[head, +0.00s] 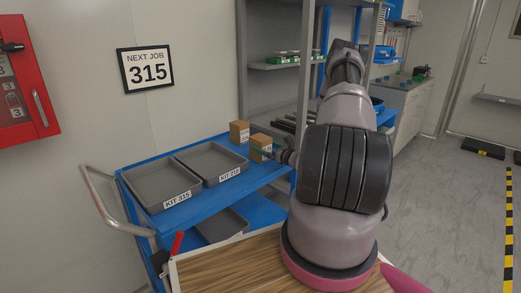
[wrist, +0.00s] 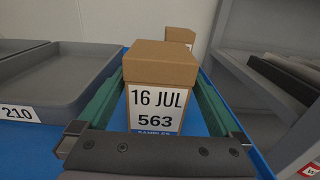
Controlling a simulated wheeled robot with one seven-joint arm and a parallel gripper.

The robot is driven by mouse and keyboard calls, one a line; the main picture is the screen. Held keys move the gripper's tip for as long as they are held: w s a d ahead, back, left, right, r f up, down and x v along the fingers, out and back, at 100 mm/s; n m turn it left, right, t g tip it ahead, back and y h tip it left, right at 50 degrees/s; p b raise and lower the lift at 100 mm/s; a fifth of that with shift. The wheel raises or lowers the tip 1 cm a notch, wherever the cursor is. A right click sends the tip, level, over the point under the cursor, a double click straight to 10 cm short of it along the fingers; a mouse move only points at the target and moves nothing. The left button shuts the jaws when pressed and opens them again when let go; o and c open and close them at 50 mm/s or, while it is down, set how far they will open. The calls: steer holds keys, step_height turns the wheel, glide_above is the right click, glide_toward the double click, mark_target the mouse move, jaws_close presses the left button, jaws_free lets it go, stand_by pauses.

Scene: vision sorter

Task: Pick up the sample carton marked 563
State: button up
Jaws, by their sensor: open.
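The sample carton marked 563 (wrist: 158,72) is a brown box with a white label reading 16 JUL, 563, SAMPLES. It stands upright on the blue cart top, and it also shows in the head view (head: 261,143). My gripper (wrist: 158,100) is open, with one green finger on each side of the carton. I cannot tell whether the fingers touch it. In the head view my gripper (head: 268,154) is at the carton, partly hidden by my arm. The lower edge of the label is hidden by the gripper body in the wrist view.
A second brown carton (head: 239,132) stands behind, partly hidden in the wrist view (wrist: 181,35). Grey trays marked KIT 315 (head: 160,188) and KIT 210 (head: 212,162) lie to the left on the blue cart (head: 128,190). A grey shelf rack (head: 307,75) stands close on the right.

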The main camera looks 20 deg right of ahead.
steer(key=x, duration=0.5)
steer(key=shift+w+a+f, duration=0.15)
jaws_close()
